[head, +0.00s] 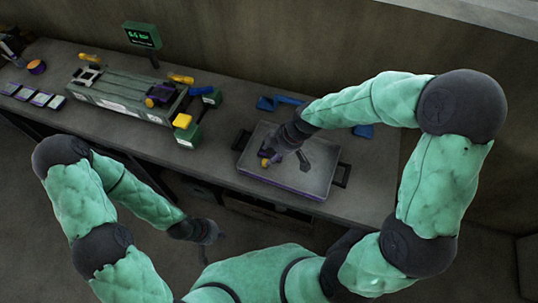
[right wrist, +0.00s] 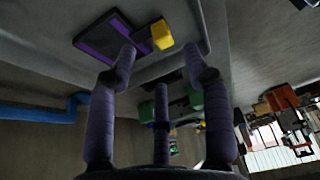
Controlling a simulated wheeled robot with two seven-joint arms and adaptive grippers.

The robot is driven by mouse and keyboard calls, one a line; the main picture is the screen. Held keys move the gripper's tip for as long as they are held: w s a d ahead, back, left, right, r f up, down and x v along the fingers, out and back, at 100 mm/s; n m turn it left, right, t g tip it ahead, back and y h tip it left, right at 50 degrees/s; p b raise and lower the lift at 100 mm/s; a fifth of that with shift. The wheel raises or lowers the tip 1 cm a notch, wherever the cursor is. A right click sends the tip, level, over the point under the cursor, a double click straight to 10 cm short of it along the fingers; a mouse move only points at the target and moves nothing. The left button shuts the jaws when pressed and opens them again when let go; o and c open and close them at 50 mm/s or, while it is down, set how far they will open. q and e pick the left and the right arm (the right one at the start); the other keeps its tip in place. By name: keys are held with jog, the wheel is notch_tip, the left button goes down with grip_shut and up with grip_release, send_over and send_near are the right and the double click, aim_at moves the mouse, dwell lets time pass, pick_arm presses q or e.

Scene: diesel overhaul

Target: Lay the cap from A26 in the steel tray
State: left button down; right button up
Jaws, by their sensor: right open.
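The steel tray (head: 318,186) is a shallow grey tray with dark side handles, at the right part of the bench. My right gripper (head: 271,157) is low over its left half. In the right wrist view its purple fingers (right wrist: 160,75) are spread apart. A dark flat piece with purple edges (right wrist: 108,38) and a yellow block (right wrist: 161,35) lie close beyond the fingertips; the yellow also shows in the head view (head: 265,162). This may be the cap, but I cannot tell for sure. My left gripper (head: 208,235) hangs in front of the bench; its jaws are too dark to read.
A long grey-green fixture (head: 122,92) with yellow and purple parts stands at left centre. Blue parts (head: 266,103) lie behind the tray. A display (head: 142,36) stands at the back.

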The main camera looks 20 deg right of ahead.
jog(key=p+v, duration=0.1)
jog(key=v, duration=0.6)
